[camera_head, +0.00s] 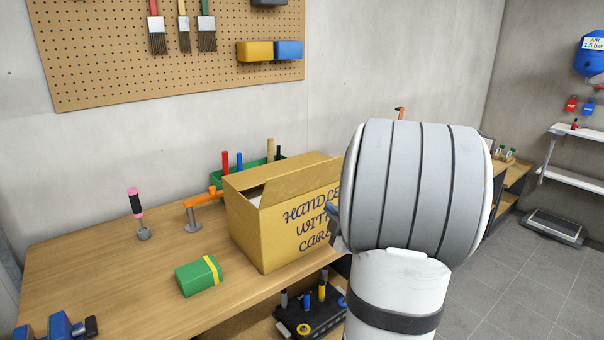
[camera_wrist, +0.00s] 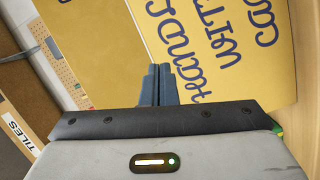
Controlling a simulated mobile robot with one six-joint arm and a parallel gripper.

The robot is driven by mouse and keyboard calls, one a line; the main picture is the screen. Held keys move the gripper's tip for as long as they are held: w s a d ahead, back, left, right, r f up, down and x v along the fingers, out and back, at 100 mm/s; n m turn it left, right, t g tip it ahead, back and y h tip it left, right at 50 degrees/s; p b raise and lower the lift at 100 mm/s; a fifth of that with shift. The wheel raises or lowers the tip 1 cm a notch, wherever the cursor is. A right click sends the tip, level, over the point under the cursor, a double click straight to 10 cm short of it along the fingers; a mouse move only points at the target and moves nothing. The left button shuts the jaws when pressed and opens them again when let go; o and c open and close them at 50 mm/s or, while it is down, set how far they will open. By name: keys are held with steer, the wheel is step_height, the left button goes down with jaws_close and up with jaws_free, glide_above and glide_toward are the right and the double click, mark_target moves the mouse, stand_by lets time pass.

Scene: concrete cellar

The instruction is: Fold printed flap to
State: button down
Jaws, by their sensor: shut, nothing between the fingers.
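An open cardboard box (camera_head: 245,225) stands on the workbench. Its right-hand face carries the print "HANDLE WITH CARE" (camera_head: 310,220); I cannot tell whether this is a hanging flap or the wall. A plain flap (camera_head: 300,178) slopes at the top, beside a gap showing a pale inside. My gripper (camera_head: 332,215) is at the printed side, mostly hidden behind my arm. In the wrist view, my gripper (camera_wrist: 158,72) is shut and empty, its blue fingertips over the pale edge between a plain panel (camera_wrist: 85,35) and the printed panel (camera_wrist: 235,75). Contact is unclear.
A green block with a yellow band (camera_head: 199,276) lies in front of the box. An orange-armed clamp (camera_head: 195,215) and a pink-topped tool (camera_head: 137,213) stand left. A green tool bin (camera_head: 232,165) is behind. The bench's left part (camera_head: 100,260) has free room.

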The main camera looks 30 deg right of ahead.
steer(key=s+d+r+n+t+y, duration=0.1)
steer(key=s+d+n+t+y, duration=0.15)
steer(key=s, duration=0.25)
steer(key=s+d+r+n+t+y, duration=0.1)
steer(key=s+n+t+y, duration=0.15)
steer(key=s+n, duration=0.2)
steer(key=p, duration=0.6)
glide_toward(328, 165)
steer(key=shift+t, duration=0.4)
steer(key=x, duration=0.5)
steer(key=shift+w, duration=0.2)
steer(key=shift+w+r, duration=0.15)
steer(key=shift+w, duration=0.55)
